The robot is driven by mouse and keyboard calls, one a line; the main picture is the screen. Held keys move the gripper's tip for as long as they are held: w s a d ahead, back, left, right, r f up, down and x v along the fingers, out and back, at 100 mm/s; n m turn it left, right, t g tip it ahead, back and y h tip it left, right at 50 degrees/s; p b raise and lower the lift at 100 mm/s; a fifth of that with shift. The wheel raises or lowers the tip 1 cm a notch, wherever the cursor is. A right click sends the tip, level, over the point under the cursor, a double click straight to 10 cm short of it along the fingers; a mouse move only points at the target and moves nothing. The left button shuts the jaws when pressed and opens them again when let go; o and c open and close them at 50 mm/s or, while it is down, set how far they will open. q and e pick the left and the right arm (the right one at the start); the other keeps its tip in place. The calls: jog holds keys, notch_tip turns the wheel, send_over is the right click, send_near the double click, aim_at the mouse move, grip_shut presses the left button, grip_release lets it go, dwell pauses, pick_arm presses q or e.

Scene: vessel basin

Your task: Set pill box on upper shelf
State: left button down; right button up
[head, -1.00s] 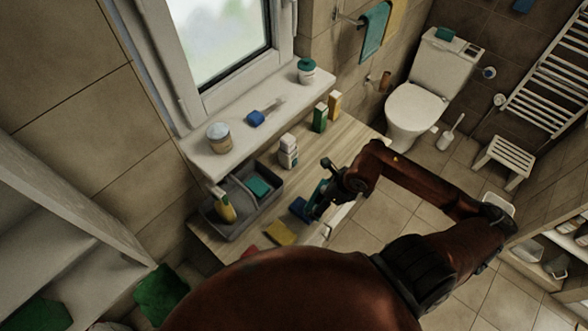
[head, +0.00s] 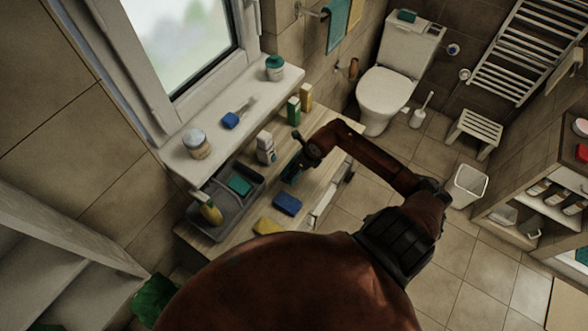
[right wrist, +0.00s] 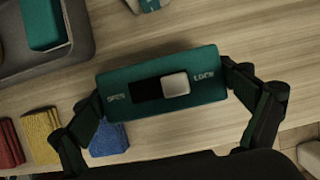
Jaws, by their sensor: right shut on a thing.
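The pill box is a flat teal box (right wrist: 160,84) with a grey slider in a black slot, marked OPEN and LOCK. My right gripper (right wrist: 165,92) is shut on it, one finger at each short end, above the wooden counter (right wrist: 200,135). In the head view my right gripper (head: 297,160) is over the counter, and a teal bit of the pill box (head: 289,173) shows below it. A shelf unit (head: 510,212) at the right has several things on its levels. I cannot tell which surface is the upper shelf. My left gripper is not in view.
A grey tray (head: 222,222) holds a teal item and a yellow bottle. A white bin (head: 468,187) is on the floor, which is otherwise mostly clear.

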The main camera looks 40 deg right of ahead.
jog(key=shift+w+d+f, duration=0.1)
jog(key=shift+w+f, duration=0.4)
jog(key=shift+f, duration=1.55)
jog(key=shift+f, duration=0.1)
jog(key=o, duration=0.9)
jog(key=shift+c, duration=0.2)
